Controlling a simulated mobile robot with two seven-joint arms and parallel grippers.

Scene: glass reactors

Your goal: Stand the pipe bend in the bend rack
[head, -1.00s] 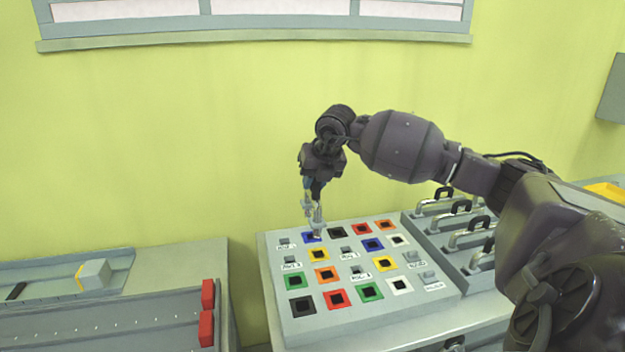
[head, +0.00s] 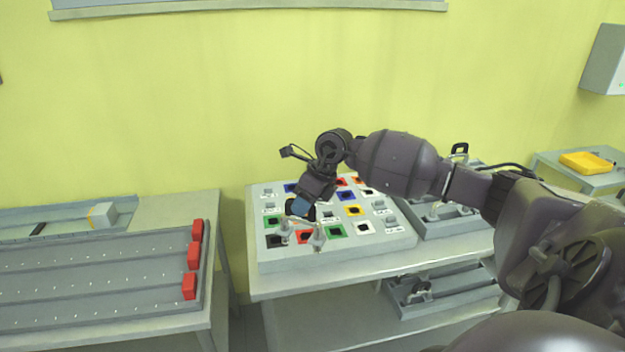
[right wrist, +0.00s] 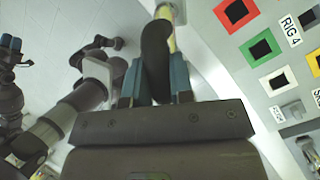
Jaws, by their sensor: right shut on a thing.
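My right gripper (head: 300,208) is shut on the pipe bend and holds it over the near left part of a grey panel. The bend's pale grey ends (head: 318,238) hang below the fingers, apart from each other. In the right wrist view, the blue fingers (right wrist: 156,82) close on the bend's dark grip (right wrist: 155,55), with a pale length beside it. The bend rack (head: 470,222) appears to be the grey holder right of the panel, with bends (head: 438,211) standing in it, partly hidden by my right arm. What looks like my left gripper (right wrist: 10,48) is at the wrist view's left edge.
A lower shelf holds another grey tray (head: 440,288). On the left, a grey tray (head: 100,275) has red blocks (head: 193,256). A yellow tray (head: 585,162) is at far right.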

